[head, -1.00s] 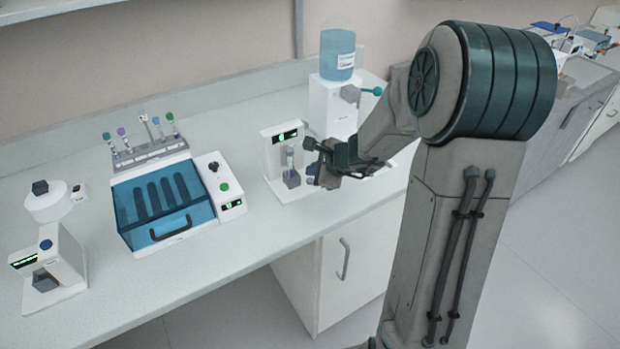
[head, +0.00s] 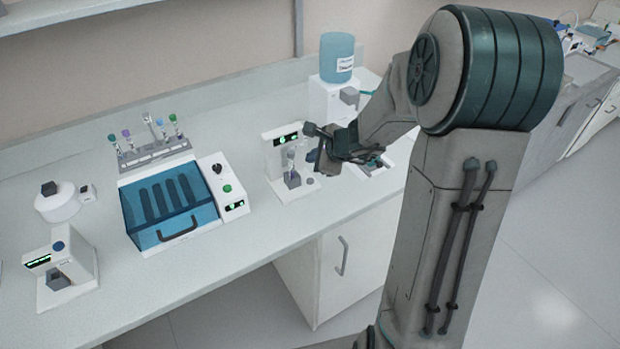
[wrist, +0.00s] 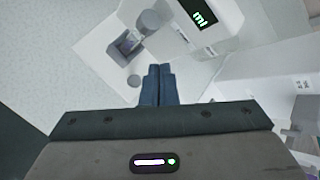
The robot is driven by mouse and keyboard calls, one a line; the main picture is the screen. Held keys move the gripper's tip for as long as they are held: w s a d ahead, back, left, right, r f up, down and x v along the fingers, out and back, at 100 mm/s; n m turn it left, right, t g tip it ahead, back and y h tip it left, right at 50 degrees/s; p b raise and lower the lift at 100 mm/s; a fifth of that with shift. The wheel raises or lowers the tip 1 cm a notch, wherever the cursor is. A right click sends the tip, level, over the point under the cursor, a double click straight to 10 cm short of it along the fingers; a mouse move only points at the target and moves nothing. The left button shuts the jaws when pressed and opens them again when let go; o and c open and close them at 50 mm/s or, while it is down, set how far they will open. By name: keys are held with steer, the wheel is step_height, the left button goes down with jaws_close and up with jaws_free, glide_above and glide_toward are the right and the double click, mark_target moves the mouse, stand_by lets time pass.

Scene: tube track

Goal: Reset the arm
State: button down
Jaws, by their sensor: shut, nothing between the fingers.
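My gripper (head: 318,150) is over the bench in the head view, just right of a small white device with a lit display (head: 287,160). In the wrist view my gripper's blue fingertips (wrist: 158,82) are together with nothing between them. The same white device (wrist: 215,45) lies ahead of the fingers there, with its dark display and grey holder. In the head view a small tube stands in that device's holder. My gripper touches nothing that I can make out.
A blue-lidded box (head: 170,208) sits mid-bench, with a tube rack (head: 153,150) behind it. Another white device (head: 62,268) and a round white machine (head: 55,202) stand at left. A blue-topped dispenser (head: 335,75) stands behind my gripper. The bench front is clear.

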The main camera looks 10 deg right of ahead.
stand_by(0.6)
steer(key=s+a+r+n+g, duration=0.2)
steer(key=s+a+r+n, duration=0.15)
steer(key=s+n, duration=0.3)
steer(key=s+a+r+n+g, duration=0.1)
steer(key=s+a+r+n, duration=0.25)
steer(key=s+n, duration=0.3)
steer(key=s+d+r+n+g+h, duration=0.1)
steer(key=s+d+n+h, duration=0.1)
steer(key=s, duration=0.5)
steer(key=s+d+r+n+h, duration=0.1)
steer(key=s+d+n+h, duration=0.1)
steer(key=s+d+n, duration=0.2)
steer(key=shift+s+d+n+g+h, duration=0.15)
steer(key=shift+s+n+g+h, duration=0.2)
steer(key=shift+s+n, duration=1)
steer(key=shift+s+r+m, duration=0.1)
steer(key=shift+s+m, duration=0.15)
steer(key=shift+m, duration=0.1)
